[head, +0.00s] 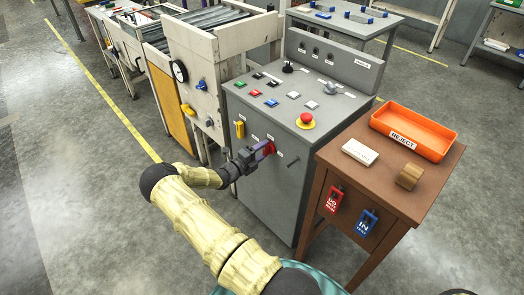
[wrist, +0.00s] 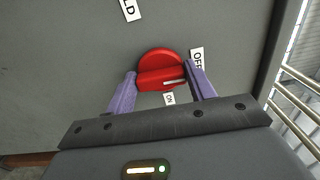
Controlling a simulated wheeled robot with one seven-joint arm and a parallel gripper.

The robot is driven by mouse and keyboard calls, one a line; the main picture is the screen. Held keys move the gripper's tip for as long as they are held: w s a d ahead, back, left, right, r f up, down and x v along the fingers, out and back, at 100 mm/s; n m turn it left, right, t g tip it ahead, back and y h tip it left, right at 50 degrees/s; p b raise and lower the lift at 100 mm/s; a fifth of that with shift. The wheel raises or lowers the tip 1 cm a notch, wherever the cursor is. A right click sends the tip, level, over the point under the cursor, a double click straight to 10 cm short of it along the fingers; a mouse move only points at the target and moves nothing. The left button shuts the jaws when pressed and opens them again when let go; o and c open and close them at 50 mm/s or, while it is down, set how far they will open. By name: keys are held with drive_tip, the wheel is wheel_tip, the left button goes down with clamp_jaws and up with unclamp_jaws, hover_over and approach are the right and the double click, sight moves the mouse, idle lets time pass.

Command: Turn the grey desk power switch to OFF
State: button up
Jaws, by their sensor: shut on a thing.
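The grey desk (head: 270,165) stands mid-view in the head view, with its power switch, a red rotary knob (head: 270,147), low on its front face. In the wrist view the red knob (wrist: 160,62) has a raised bar handle with a white mark at its right end. An OFF label (wrist: 197,58) is at its upper right and an ON label (wrist: 169,99) just below it. The white mark points rightward, between the two labels. My gripper (wrist: 161,76) is shut on the bar, one purple finger at each end. In the head view my gripper (head: 259,152) partly hides the knob.
The desk top has several push buttons and a red emergency stop (head: 305,119). A brown table (head: 330,155) stands close on the right, with an orange reject tray (head: 435,143). Open floor lies at left.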

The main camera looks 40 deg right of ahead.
drive_tip(key=shift+n, duration=0.3)
drive_tip(key=o, duration=1)
drive_tip(key=shift+d, duration=0.1)
drive_tip(key=shift+w, duration=0.1)
drive_tip(key=s+a, duration=0.1)
drive_tip(key=a, duration=1.6)
drive_tip(key=shift+s+a+b, duration=0.15)
drive_tip(key=shift+a+b, duration=0.1)
drive_tip(key=shift+b, duration=0.05)
drive_tip(key=shift+s+d, duration=0.1)
drive_tip(key=shift+s, duration=0.05)
